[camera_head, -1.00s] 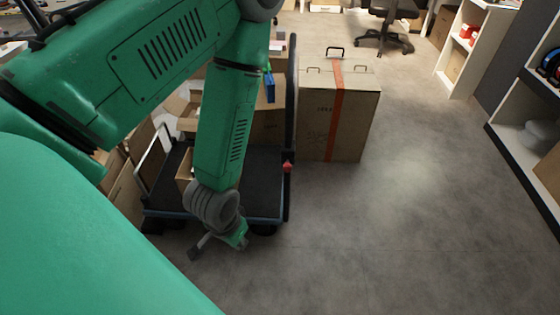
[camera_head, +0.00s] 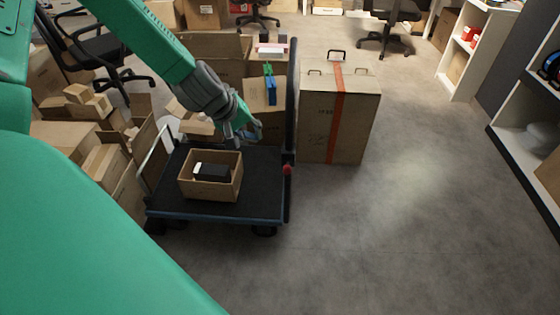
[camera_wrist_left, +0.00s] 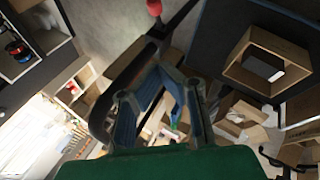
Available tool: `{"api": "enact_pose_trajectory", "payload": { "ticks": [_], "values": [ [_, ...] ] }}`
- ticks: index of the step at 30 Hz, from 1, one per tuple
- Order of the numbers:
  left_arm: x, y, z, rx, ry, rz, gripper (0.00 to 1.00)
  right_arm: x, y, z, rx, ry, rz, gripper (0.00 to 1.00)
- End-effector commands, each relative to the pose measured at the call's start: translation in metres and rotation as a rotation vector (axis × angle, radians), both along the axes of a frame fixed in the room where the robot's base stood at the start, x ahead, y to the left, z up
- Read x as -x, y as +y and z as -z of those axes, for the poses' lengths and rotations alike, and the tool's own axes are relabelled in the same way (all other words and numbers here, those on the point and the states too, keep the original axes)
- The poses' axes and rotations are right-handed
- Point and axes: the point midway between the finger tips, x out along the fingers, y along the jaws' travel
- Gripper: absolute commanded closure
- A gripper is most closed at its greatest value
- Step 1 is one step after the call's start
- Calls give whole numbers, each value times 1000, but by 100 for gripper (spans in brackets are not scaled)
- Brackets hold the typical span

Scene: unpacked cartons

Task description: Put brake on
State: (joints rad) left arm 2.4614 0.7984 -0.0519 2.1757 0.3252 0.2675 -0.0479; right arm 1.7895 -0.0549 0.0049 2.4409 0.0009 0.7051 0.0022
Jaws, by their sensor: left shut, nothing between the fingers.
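A black-decked cart (camera_head: 262,192) stands in the middle of the head view. A dark upright bar (camera_head: 291,100) runs along its right side. A red knob (camera_head: 287,169) sits on a dark stem at the bar's near end; I take it for the brake lever, but its setting is unclear. The knob also shows at the top of the left wrist view (camera_wrist_left: 154,7). My left gripper (camera_head: 250,133) is above the cart's rear right part, left of the bar and behind the knob, apart from it. In the left wrist view its fingers (camera_wrist_left: 164,68) are closed and empty. My right gripper is out of view.
An open carton (camera_head: 238,187) with a dark object (camera_head: 212,171) inside sits on the cart. A tall carton with orange tape (camera_head: 318,125) stands right of the bar. More cartons and office chairs crowd the left and back. The floor at right front is clear.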

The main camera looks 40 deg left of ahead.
Motion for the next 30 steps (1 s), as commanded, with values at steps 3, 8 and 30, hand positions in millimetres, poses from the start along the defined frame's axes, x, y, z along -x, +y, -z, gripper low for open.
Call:
{"api": "enact_pose_trajectory", "payload": {
  "ticks": [3,8,30],
  "values": [
    [0,1,1,1,1,1,100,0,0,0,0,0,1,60],
    [-3,2,11,4,3,2,100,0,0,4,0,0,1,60],
    [-50,-37,112,3,2,2,100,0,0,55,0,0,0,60]
  ]
}}
